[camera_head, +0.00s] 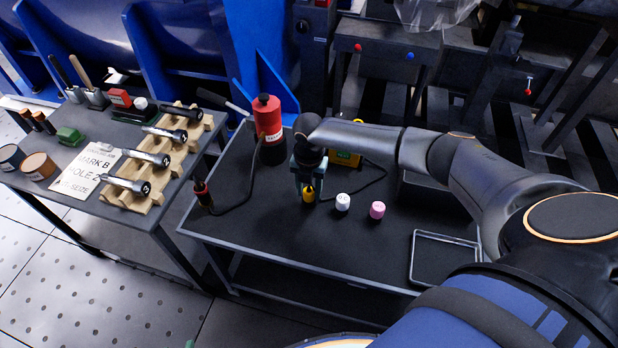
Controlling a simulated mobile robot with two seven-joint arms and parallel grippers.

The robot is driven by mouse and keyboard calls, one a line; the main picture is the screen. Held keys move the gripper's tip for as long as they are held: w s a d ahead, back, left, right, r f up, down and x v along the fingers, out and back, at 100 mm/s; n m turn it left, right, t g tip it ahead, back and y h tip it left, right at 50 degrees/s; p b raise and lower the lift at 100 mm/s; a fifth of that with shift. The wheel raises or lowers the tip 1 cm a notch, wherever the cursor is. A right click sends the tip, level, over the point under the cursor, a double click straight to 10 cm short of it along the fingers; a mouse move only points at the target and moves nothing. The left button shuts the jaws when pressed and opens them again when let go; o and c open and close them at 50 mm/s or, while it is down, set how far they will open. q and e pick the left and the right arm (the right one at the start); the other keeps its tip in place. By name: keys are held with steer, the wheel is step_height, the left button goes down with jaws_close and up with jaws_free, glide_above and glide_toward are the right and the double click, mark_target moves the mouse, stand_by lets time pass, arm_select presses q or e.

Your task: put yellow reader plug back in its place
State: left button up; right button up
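A small yellow plug (308,194) shows low between the fingertips of my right gripper (308,188), over the dark table. The gripper points down with a finger on either side of the plug. I cannot tell whether the fingers press on it or whether it touches the table. A yellow box (346,157), perhaps the reader, stands just behind, partly hidden by my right arm. A thin dark cable (372,183) curves from near the box towards the plug. My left gripper is not in view.
White (343,202) and pink (377,210) caps stand right of the gripper. A red-and-black canister (268,122) stands behind left, and a dark-handled tool (202,193) lies at the left edge. An empty tray (443,258) lies right. The front middle table (300,250) is clear.

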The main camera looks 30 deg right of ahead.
mark_target(309, 190)
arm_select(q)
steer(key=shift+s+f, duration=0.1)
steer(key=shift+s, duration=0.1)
arm_select(e)
steer(key=o, duration=0.4)
steer(key=shift+r, duration=0.15)
steer(key=shift+r, duration=0.35)
arm_select(q)
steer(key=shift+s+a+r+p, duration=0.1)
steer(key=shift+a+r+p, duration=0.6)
steer(key=shift+p, duration=0.45)
arm_select(e)
step_height(309, 190, up, 12)
steer(key=shift+f, duration=0.15)
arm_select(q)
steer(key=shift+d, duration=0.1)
arm_select(e)
steer(key=shift+f, duration=0.1)
